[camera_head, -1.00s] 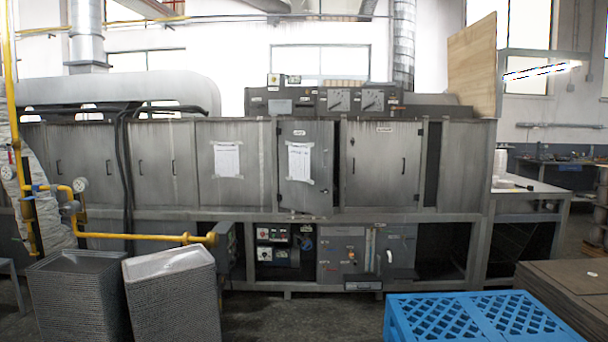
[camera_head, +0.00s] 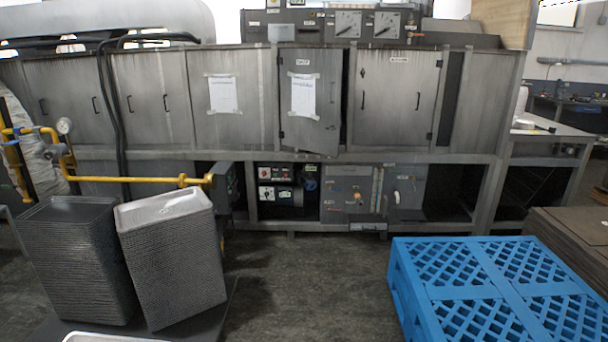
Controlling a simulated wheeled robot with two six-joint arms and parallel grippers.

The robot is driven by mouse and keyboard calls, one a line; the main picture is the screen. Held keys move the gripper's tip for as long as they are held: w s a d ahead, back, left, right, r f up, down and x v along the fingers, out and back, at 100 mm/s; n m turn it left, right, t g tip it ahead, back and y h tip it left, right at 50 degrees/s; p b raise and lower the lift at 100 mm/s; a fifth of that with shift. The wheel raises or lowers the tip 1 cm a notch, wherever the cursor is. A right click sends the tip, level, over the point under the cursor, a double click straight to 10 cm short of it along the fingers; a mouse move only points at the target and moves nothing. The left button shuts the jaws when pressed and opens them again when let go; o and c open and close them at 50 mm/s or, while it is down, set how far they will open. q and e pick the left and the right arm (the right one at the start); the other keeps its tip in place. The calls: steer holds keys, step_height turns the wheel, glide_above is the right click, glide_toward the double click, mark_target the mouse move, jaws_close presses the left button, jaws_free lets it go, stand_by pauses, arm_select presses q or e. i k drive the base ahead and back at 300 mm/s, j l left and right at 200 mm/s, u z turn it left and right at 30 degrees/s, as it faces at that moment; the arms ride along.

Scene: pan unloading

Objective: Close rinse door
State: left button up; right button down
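A long grey metal washing machine (camera_head: 235,130) spans the picture. Near its middle, a narrow door (camera_head: 325,132) with a paper sheet and a small label stands slightly ajar. A dark gap shows along its right edge, and its lower right corner juts outward. The label looks like "rinse" but is too small to read surely. To its right is a wider door (camera_head: 385,105) with a handle and its own label, which looks shut. Neither of my grippers is in view.
Two tall stacks of grey trays (camera_head: 72,262) (camera_head: 172,262) stand at front left. A blue plastic pallet (camera_head: 412,290) lies at front right, beside a brown stack (camera_head: 572,255). Bare floor (camera_head: 300,275) lies between them. A yellow pipe (camera_head: 130,180) runs at left.

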mark_target(310, 79)
steer(key=i, duration=0.85)
steer(key=i+z, duration=0.1)
steer(key=i, duration=0.75)
steer(key=i+j, duration=0.15)
steer(key=i, duration=0.7)
steer(key=i+j, duration=0.1)
steer(key=i, duration=0.75)
steer(key=i+z, duration=0.1)
steer(key=i, duration=0.8)
steer(key=j, duration=0.1)
